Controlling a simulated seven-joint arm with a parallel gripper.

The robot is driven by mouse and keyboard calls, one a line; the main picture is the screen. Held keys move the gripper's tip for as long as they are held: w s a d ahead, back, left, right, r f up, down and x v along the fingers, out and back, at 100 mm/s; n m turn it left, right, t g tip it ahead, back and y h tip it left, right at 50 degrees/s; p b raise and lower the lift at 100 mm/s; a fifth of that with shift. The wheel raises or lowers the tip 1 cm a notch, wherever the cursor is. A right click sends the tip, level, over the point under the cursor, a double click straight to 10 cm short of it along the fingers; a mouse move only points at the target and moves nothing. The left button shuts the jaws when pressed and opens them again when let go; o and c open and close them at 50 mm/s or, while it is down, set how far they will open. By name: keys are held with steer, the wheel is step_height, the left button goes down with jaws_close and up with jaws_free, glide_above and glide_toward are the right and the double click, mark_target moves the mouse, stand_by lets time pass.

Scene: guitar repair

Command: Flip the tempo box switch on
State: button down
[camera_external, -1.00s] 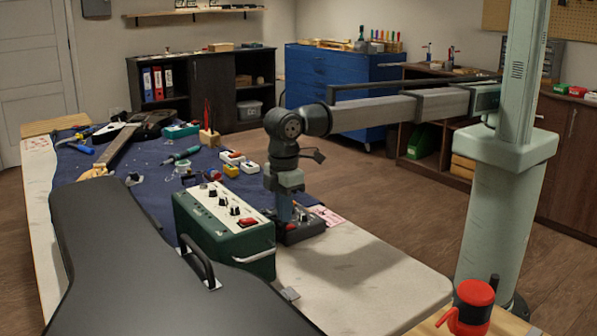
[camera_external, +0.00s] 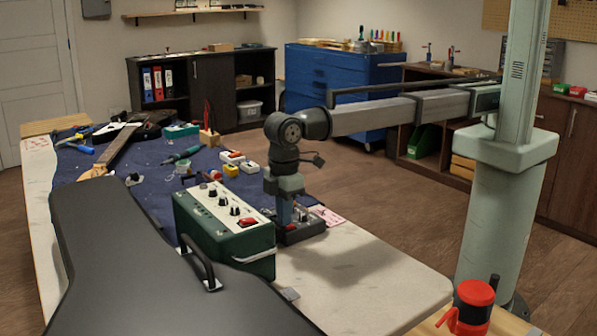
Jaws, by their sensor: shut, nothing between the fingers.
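A small dark box (camera_external: 305,231) sits on the bench beside a green box and looks like the tempo box, though no label is readable. A little red shows on its top. My gripper (camera_external: 285,220) points straight down over its left part, shut and empty. The fingertips are at or just above the box top; I cannot tell whether they touch it. The gripper and the green box hide part of the dark box, and the switch position cannot be made out.
The green box (camera_external: 225,230) with black knobs and a red switch stands close left of my gripper. A black guitar case (camera_external: 120,265) fills the front left. Small pedals (camera_external: 232,158) and a guitar (camera_external: 120,145) lie behind. The bench's right end (camera_external: 360,270) is clear.

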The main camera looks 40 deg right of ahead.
steer(key=shift+f, duration=0.4)
steer(key=shift+r, duration=0.1)
stand_by(0.3)
step_height(320, 180, up, 7)
stand_by(1.0)
stand_by(0.4)
